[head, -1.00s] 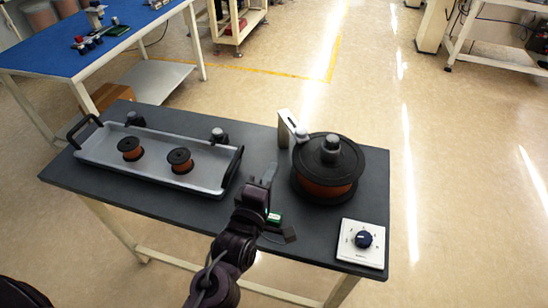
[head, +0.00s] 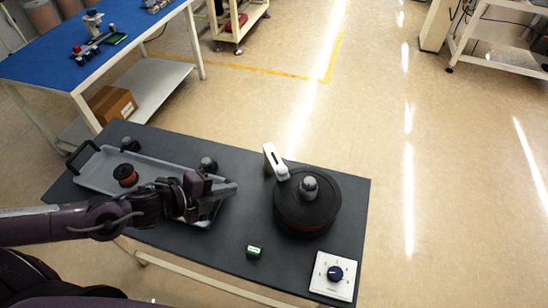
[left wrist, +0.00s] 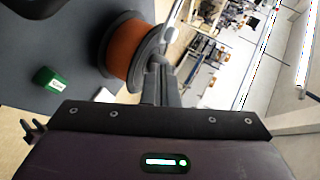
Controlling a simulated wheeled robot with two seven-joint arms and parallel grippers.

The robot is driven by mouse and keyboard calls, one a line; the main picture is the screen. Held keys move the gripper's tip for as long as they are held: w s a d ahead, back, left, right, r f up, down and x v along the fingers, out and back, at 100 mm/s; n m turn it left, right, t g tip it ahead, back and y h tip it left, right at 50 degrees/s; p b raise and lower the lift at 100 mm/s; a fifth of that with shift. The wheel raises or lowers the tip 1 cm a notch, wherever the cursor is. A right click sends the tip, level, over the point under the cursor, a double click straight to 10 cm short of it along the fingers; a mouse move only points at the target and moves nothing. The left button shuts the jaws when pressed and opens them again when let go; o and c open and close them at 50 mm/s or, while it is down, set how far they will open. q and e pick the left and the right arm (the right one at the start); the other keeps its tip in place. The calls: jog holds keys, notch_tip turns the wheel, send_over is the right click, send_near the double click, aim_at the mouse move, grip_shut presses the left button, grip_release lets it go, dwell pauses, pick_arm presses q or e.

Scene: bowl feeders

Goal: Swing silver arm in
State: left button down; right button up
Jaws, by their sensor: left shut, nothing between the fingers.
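My left gripper (head: 233,188) is shut and empty, above the right end of the tray, pointing right toward the reel and apart from the silver arm. My right gripper is not in view.
The grey tray (head: 92,178) holds a small copper spool (head: 125,175); my arm covers part of it. A green block (head: 254,250) and a white dial panel (head: 333,276) are on the dark table (head: 215,259) in front of the reel. Bare table lies between tray and reel.

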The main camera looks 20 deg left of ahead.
pick_arm(q)
jog(key=a+m, duration=0.1)
jog(key=m, duration=0.2)
send_near(277, 173)
jog(key=shift+g, duration=0.4)
jog(key=x, duration=0.5)
jog(key=shift+w+a+p, duration=0.1)
jog(key=shift+w+p, duration=0.05)
jog(key=shift+p, duration=0.2)
jog(key=shift+w+d+f, duration=0.1)
jog(key=shift+w+d, duration=0.4)
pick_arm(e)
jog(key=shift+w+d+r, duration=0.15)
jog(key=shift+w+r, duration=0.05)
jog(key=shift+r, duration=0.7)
